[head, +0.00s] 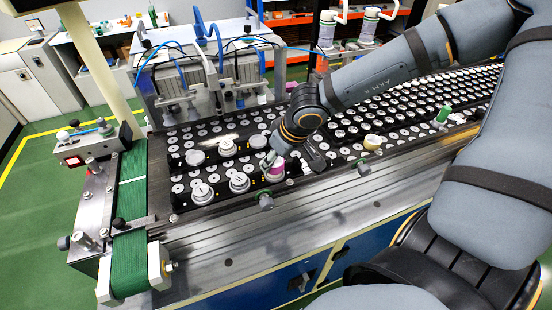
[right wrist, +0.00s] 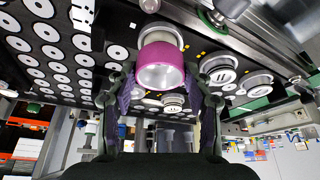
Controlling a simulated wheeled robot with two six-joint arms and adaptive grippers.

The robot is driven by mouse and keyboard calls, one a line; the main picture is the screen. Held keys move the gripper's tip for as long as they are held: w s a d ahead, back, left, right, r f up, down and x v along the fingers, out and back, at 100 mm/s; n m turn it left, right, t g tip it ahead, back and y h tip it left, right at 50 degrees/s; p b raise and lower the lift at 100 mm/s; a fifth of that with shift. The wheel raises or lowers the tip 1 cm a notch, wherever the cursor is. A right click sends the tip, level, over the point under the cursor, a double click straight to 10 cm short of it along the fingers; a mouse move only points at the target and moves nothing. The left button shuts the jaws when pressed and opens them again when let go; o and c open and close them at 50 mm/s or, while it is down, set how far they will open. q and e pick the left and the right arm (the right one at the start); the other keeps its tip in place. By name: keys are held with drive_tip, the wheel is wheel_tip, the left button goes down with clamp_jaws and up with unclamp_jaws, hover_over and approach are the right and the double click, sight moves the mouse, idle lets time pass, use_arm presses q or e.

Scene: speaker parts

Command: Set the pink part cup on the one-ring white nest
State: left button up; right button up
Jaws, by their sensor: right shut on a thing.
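The pink part cup (head: 276,173) is at the front edge of the black board, under my right gripper (head: 280,161). In the right wrist view the cup (right wrist: 162,68) sits between the two dark fingers, and my right gripper (right wrist: 160,80) is shut on it. A pale round piece (right wrist: 158,35) shows directly beyond the cup's rim; I cannot tell whether the cup touches it. White round nests with marks on top stand to the left in the head view, one at the front (head: 201,193) and another beside it (head: 239,183). Their ring marks are too small to read surely. My left gripper is not in view.
The black board (head: 165,185) carries many flat white discs. More raised white nests (head: 227,147) stand behind the front ones. A green-topped post (head: 443,115) and a cream-topped piece (head: 373,142) stand to the right. A metal fixture with blue hoses (head: 190,75) rises behind.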

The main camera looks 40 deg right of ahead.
drive_tip(key=o, duration=1.4)
drive_tip(key=shift+r, duration=0.15)
wheel_tip(320, 180, up, 10)
drive_tip(key=shift+f, duration=0.15)
drive_tip(key=shift+f, duration=0.1)
